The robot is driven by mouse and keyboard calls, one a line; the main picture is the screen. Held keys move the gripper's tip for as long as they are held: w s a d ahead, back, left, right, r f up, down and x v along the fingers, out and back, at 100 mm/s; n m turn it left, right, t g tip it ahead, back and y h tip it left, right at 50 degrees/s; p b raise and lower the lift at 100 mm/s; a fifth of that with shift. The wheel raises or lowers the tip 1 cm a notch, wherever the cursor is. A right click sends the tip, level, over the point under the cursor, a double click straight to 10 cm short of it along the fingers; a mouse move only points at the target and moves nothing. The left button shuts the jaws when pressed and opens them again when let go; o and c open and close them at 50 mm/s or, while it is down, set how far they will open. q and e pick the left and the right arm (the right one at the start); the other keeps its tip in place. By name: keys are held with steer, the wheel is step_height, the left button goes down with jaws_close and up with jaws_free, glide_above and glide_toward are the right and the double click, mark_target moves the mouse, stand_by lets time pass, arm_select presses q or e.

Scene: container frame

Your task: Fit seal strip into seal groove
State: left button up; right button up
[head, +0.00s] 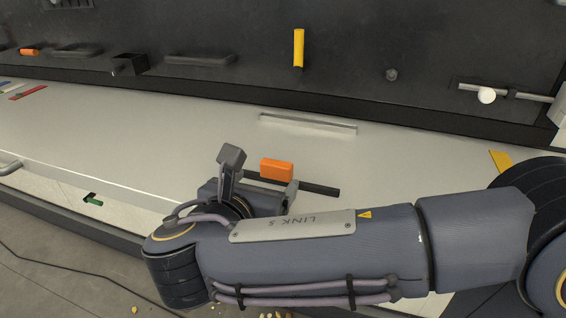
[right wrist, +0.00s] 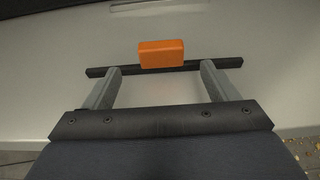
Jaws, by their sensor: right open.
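The seal strip (head: 321,188) is a thin black bar lying on the pale work surface, with an orange block (head: 277,169) at its middle. In the right wrist view the strip (right wrist: 228,63) runs across the picture, and the orange block (right wrist: 161,54) stands between my fingers. My right gripper (right wrist: 160,68) is open, one finger on each side of the block with gaps to both. Whether the fingertips touch the strip cannot be told. A long pale metal channel (head: 308,124), seemingly the seal groove, lies farther back. My left gripper is not in view.
A dark back wall (head: 240,30) carries a yellow handle (head: 298,47), a dark bar handle (head: 200,60) and a rod with a white knob (head: 487,95). A red strip (head: 28,92) lies at far left. The surface between strip and channel is clear.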

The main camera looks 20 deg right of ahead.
mark_target(274, 170)
steer(key=shift+x, duration=0.8)
steer(key=x, duration=0.5)
steer(key=shift+w+d+p, duration=0.2)
steer(key=shift+d+p, duration=0.05)
steer(key=shift+p, duration=0.15)
steer(key=c, duration=1.1)
steer(key=shift+r, duration=0.1)
